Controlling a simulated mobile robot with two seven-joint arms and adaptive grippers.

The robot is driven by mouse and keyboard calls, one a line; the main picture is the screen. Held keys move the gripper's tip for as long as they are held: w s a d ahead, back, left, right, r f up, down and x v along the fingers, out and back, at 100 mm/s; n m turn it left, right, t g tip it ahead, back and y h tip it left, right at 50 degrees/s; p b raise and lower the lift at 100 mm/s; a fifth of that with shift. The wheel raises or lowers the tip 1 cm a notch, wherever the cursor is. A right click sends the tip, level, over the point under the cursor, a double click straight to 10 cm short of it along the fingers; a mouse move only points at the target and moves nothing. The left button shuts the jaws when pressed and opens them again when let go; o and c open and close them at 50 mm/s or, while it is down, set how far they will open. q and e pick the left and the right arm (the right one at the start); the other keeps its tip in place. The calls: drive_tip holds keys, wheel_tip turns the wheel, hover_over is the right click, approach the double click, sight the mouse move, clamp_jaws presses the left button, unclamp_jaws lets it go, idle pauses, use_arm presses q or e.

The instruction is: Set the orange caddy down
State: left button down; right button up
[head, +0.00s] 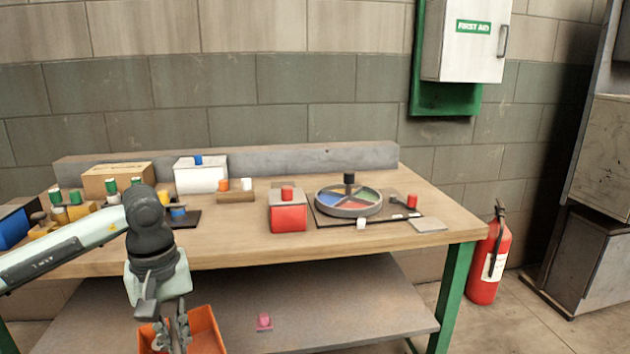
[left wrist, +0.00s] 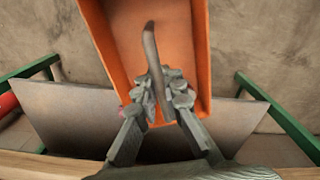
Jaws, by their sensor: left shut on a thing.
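The orange caddy (head: 207,325) is an open box with a curved grey handle, low in front of the workbench at the left of the lower shelf. In the left wrist view its orange wall (left wrist: 202,60) and empty-looking inside show, with the handle (left wrist: 150,45) rising in the middle. My left gripper (head: 172,335) is shut on the caddy's handle; its fingers also show in the left wrist view (left wrist: 163,90). The caddy's underside is hidden, so I cannot tell whether it touches anything below. My right gripper is not in view.
The grey lower shelf (head: 345,310) is mostly bare, with a small pink object (head: 264,322) right of the caddy. The wooden benchtop (head: 270,246) above holds boxes, bottles, a red box (head: 288,218) and a coloured wheel (head: 348,202). A fire extinguisher (head: 489,262) stands at the right.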

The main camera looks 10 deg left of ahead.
use_arm(q)
drive_tip(key=w+d+m, duration=0.2)
drive_tip(key=d+m, duration=0.5)
drive_tip(key=d, duration=0.2)
drive_tip(key=shift+d+f, duration=0.25)
drive_tip(key=shift+d, duration=0.1)
